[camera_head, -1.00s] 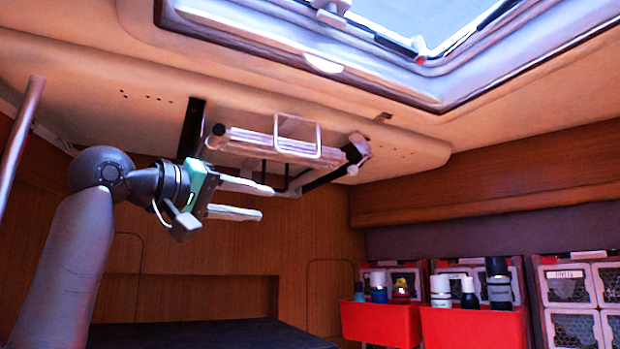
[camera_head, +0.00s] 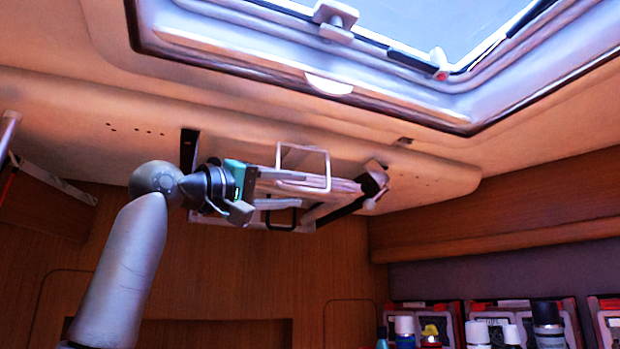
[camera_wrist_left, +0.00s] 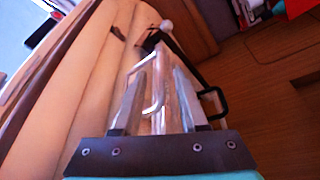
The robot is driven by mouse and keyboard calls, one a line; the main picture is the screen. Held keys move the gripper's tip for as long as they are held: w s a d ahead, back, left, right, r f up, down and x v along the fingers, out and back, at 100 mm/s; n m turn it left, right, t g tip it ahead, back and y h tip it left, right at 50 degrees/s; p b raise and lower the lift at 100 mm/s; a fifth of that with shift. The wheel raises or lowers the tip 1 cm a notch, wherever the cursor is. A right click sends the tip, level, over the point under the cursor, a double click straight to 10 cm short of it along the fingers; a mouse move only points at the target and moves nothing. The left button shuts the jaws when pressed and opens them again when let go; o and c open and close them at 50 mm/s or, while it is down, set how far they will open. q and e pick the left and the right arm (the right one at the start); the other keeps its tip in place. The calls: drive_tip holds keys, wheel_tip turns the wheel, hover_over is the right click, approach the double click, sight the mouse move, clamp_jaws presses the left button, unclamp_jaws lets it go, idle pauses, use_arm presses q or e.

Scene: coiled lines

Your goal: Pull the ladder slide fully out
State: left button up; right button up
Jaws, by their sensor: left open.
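The ladder (camera_head: 345,186) is a folded pale metal frame hung under the ceiling panel below the hatch. A pale wire loop (camera_head: 328,168) stands up at its near side, and a dark loop (camera_head: 297,214) hangs below. My left gripper (camera_head: 303,190) overlaps the ladder's near end in the head view. In the left wrist view its two fingers (camera_wrist_left: 160,95) are apart, with the ladder's long rails (camera_wrist_left: 168,82) running between and beyond them. The black loop (camera_wrist_left: 222,104) is just right of the right finger. Whether the fingers touch the ladder I cannot tell. My right gripper is out of view.
The ceiling hatch frame (camera_head: 330,86) is above the ladder. Bottles (camera_head: 545,322) and storage boxes line the lower right. The wooden wall (camera_head: 270,265) is behind, with open space below the ladder.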

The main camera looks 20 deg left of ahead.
sight(305, 190)
use_arm(q)
drive_tip(key=shift+p+x, duration=0.8)
drive_tip(key=shift+x, duration=1.6)
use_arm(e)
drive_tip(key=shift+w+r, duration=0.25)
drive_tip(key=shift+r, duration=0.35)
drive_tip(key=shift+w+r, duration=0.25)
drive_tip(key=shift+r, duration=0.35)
use_arm(q)
clamp_jaws()
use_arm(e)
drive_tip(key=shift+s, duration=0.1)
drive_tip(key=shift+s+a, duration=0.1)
